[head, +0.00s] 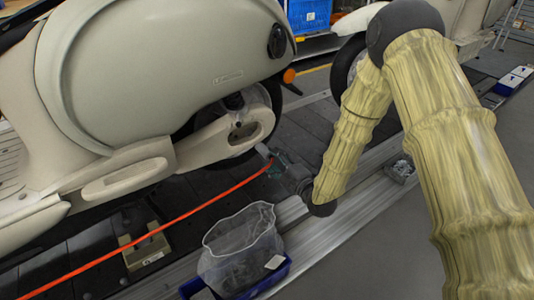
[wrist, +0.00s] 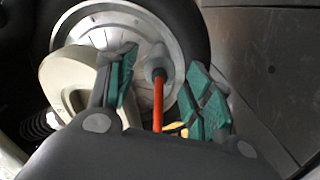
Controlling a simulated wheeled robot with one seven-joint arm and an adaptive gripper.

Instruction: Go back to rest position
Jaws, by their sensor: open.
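In the wrist view my gripper (wrist: 163,88) is open, with green pads on both sides of a grey end piece (wrist: 157,69) on an orange-red line (wrist: 158,105). Gaps show between the pads and the line. In the head view the orange-red line (head: 150,235) runs from the lower left up to the wheel. Whether the end piece is attached at the wheel hub cannot be told.
The cream scooter (head: 160,70) fills the left, close to my gripper. Its wheel (wrist: 135,35) is right ahead in the wrist view. A blue bin with a clear bag (head: 240,245) stands in front of the conveyor rail (head: 345,220). Grey floor at lower right is clear.

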